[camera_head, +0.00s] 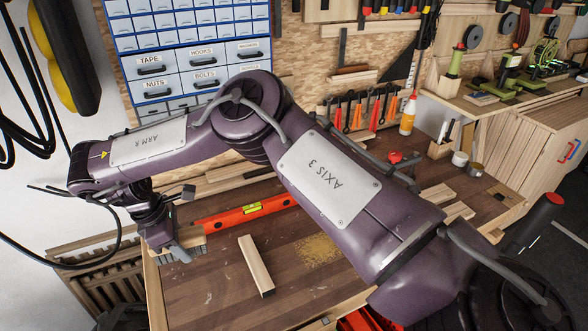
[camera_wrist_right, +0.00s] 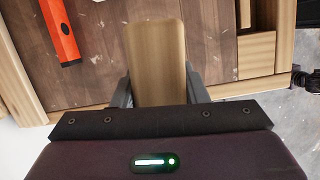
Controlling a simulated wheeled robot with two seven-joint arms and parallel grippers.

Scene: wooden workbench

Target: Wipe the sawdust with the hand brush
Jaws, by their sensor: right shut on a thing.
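The sawdust (camera_head: 318,249) is a tan patch on the brown workbench top (camera_head: 205,285), right of a loose wooden block. My right gripper (camera_head: 168,238) is at the bench's left end, well left of the sawdust. It is shut on the hand brush (camera_head: 192,243), whose pale edge shows beside the fingers. In the right wrist view the brush's wooden back (camera_wrist_right: 155,55) sits between the two dark fingers (camera_wrist_right: 158,92). The bristles are mostly hidden, and I cannot tell whether they touch the bench. My left gripper is not in view.
The wooden block (camera_head: 256,266) lies between the brush and the sawdust. A red spirit level (camera_head: 240,212) lies behind it, also seen in the right wrist view (camera_wrist_right: 59,30).

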